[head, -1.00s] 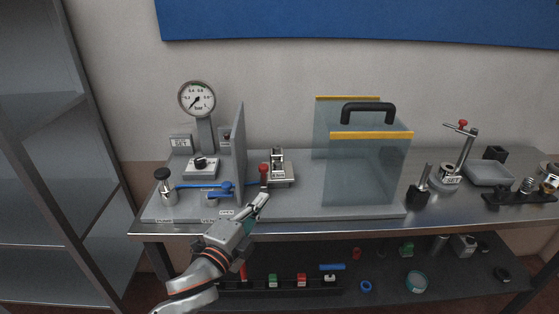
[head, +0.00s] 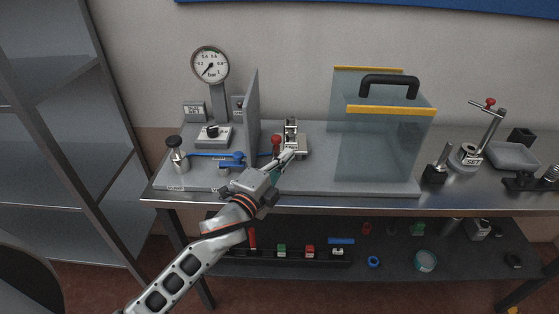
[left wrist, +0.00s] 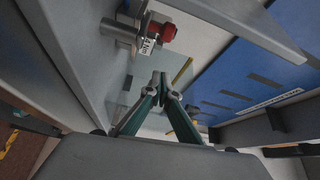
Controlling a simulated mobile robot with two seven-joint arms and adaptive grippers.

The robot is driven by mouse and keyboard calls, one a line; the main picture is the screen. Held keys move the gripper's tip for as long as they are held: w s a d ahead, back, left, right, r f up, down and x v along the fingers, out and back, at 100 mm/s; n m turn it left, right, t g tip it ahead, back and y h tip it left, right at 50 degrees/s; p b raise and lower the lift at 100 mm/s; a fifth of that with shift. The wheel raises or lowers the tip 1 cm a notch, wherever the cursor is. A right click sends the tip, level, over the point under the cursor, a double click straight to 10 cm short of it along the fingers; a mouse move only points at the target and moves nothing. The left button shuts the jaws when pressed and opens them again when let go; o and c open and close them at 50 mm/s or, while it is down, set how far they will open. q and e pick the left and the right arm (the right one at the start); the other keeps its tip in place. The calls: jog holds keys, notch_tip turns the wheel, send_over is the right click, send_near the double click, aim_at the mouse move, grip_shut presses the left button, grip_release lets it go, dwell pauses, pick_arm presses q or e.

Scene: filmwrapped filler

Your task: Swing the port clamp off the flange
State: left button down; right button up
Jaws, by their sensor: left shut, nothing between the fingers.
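A red-knobbed fitting (head: 276,145) stands on the grey bench plate, just right of an upright grey panel. A small metal block (head: 291,130) stands beside it; I cannot tell which part is the port clamp and which the flange. My left gripper (head: 289,156) is shut and empty, its tips close to the right of the red knob and in front of the block. Contact cannot be told. In the left wrist view the closed fingertips (left wrist: 160,80) point past a red knob (left wrist: 166,32) on a metal shaft with a torque label. My right gripper is not in view.
A pressure gauge (head: 210,65) and blue-handled valve (head: 232,160) stand left of the grey panel (head: 252,108). A clear box with a black handle (head: 389,83) stands to the right. A lower shelf (head: 400,265) holds loose parts; shelving (head: 70,140) stands left.

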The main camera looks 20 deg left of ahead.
aim_at(285, 144)
pick_arm(q)
jog(key=x, duration=0.5)
jog(key=shift+w+r, duration=0.1)
jog(key=shift+w, duration=0.15)
jog(key=a, duration=0.2)
jog(key=shift+a+f+p, duration=0.25)
jog(key=shift+a+p, duration=0.05)
jog(key=shift+a, duration=0.4)
jog(key=shift+a+f, duration=0.15)
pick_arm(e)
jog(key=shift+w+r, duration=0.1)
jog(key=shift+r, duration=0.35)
pick_arm(q)
jog(key=shift+n+y, duration=0.3)
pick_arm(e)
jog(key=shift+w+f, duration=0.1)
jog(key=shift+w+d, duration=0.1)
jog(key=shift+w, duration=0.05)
